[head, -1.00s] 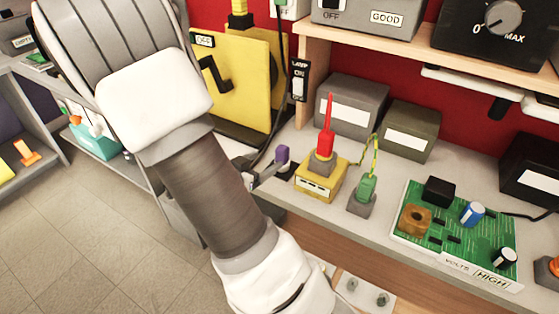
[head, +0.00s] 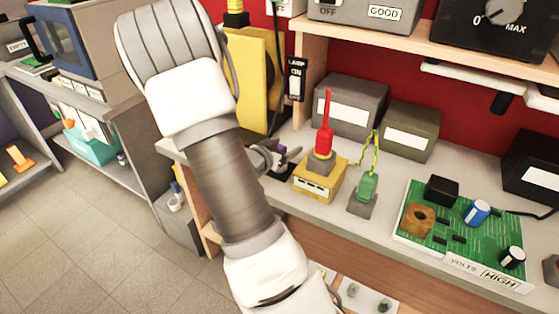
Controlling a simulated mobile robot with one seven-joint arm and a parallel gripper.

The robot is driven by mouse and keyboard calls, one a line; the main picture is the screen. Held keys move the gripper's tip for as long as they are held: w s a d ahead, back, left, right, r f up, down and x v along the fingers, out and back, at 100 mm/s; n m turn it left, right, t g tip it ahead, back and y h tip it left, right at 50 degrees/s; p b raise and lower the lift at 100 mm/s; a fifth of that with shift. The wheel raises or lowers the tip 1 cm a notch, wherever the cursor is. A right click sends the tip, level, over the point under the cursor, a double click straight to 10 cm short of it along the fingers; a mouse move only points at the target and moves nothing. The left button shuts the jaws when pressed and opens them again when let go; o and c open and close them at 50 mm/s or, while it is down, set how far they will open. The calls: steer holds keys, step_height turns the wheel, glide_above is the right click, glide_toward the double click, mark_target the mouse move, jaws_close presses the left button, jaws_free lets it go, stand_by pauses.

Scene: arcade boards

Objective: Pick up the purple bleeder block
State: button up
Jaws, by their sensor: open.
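The purple bleeder block (head: 281,150) is small and mostly hidden; a bit of purple shows on the bench left of the yellow box. My gripper (head: 278,158) is at the block, its grey fingers partly hidden behind my own arm. It is open, with the fingers very near the block. I cannot tell whether the block is between them or touching them.
Just right stand the yellow box (head: 314,184) with a red probe (head: 325,136) and the green plug (head: 368,186) with its wire. A green circuit board (head: 462,252) lies farther right. A yellow panel (head: 250,85) and grey box (head: 350,105) stand behind.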

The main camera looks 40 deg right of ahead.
jaws_close()
stand_by(0.4)
